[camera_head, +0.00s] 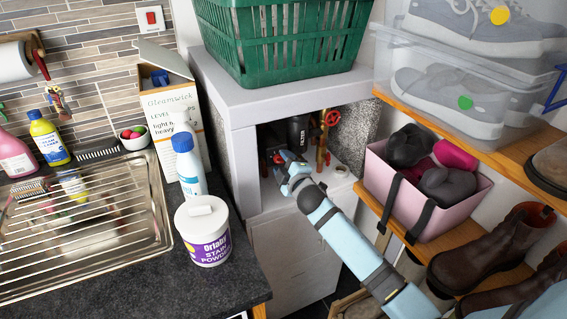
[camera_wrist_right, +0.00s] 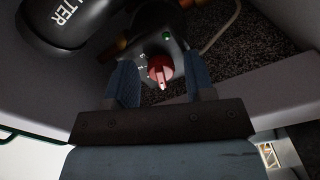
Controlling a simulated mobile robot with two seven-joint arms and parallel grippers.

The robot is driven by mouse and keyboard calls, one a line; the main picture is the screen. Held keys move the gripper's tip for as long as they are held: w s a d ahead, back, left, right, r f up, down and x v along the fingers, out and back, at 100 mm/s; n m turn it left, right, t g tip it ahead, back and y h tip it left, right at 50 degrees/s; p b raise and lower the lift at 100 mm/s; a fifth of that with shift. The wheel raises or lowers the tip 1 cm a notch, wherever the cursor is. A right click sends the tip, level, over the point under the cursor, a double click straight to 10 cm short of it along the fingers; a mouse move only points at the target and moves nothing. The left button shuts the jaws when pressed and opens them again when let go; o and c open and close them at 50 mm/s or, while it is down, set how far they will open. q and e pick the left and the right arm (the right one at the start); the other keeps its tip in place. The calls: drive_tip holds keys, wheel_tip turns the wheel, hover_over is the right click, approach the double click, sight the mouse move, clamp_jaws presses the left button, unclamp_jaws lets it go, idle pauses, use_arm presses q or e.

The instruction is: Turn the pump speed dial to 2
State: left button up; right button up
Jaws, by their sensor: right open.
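The pump speed dial (camera_wrist_right: 160,72) is a red knob with a pale pointer on the dark pump body (camera_wrist_right: 172,48), seen in the right wrist view. The pointer is toward the bottom of that picture. Small white marks lie left of the dial, too small to read, and a green light shows above it. My right gripper (camera_wrist_right: 161,78) is open, its two blue fingers on either side of the dial; contact cannot be told. My left gripper is not in view.
A black filter cylinder (camera_head: 297,132) and a red valve wheel (camera_head: 332,118) stand close to my right gripper. The cabinet (camera_head: 232,95) frames the opening and carries a green basket (camera_head: 285,45). A pink bin (camera_head: 447,224) sits right of my right arm.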

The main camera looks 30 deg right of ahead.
drive_tip(key=c, duration=0.8)
drive_tip(key=shift+m, duration=0.3)
drive_tip(key=m+p, duration=0.1)
drive_tip(key=m, duration=0.3)
drive_tip(key=m+p, duration=0.2)
drive_tip(key=m, duration=0.3)
drive_tip(key=m+p, duration=0.2)
drive_tip(key=m, duration=0.2)
drive_tip(key=shift+a+f, duration=0.15)
drive_tip(key=shift+a, duration=0.25)
drive_tip(key=shift+w+a+m+p, duration=0.1)
drive_tip(key=shift+m+p, duration=0.65)
drive_tip(key=shift+m, duration=1.35)
drive_tip(key=shift+f, duration=0.1)
